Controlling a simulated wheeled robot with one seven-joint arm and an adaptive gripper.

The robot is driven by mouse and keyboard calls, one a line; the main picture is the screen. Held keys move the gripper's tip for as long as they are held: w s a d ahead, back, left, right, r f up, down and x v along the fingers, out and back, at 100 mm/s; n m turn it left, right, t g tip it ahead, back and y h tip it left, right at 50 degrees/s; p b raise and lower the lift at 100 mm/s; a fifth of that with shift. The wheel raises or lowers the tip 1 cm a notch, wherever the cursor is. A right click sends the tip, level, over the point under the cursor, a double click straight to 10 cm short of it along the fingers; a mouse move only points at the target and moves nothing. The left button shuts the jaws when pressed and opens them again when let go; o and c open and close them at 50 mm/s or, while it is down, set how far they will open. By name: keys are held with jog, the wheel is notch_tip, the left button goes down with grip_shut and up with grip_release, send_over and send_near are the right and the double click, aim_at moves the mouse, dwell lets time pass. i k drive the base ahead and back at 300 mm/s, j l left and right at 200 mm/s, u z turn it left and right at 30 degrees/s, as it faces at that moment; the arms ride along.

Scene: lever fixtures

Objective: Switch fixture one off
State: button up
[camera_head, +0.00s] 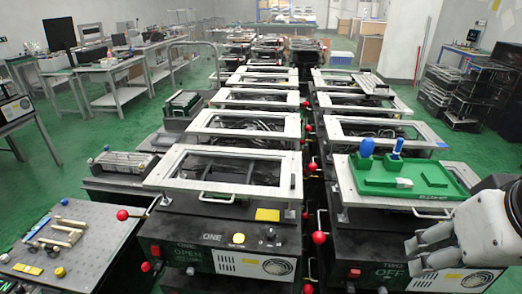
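Fixture one (215,239) is a dark box labelled ONE at the front middle, with a pale metal frame (170,166) on top. Its front panel (187,253) reads OPEN in green. A lever with a red ball knob (122,214) sticks out on its left side, pointing left. A yellow button (239,238) and a red button (155,251) are on its front. My gripper (415,254) is at the lower right, in front of fixture two, well right of fixture one. Its fingers look apart and empty. It touches no lever.
Fixture two (340,250), labelled TWO and reading OFF, stands to the right, with a red lever knob (318,237) at its left. A green tray (380,182) with blue-handled items lies on it. A low table (95,240) with metal parts stands left. More fixtures line up behind.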

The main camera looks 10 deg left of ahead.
aim_at(156, 250)
jog(key=u, duration=1.3)
jog(key=z, duration=1.2)
jog(key=i+u, duration=0.15)
jog(key=u, duration=0.3)
jog(key=i+u, duration=0.15)
jog(key=u, duration=0.35)
jog(key=i+u, duration=0.2)
jog(key=u, duration=0.25)
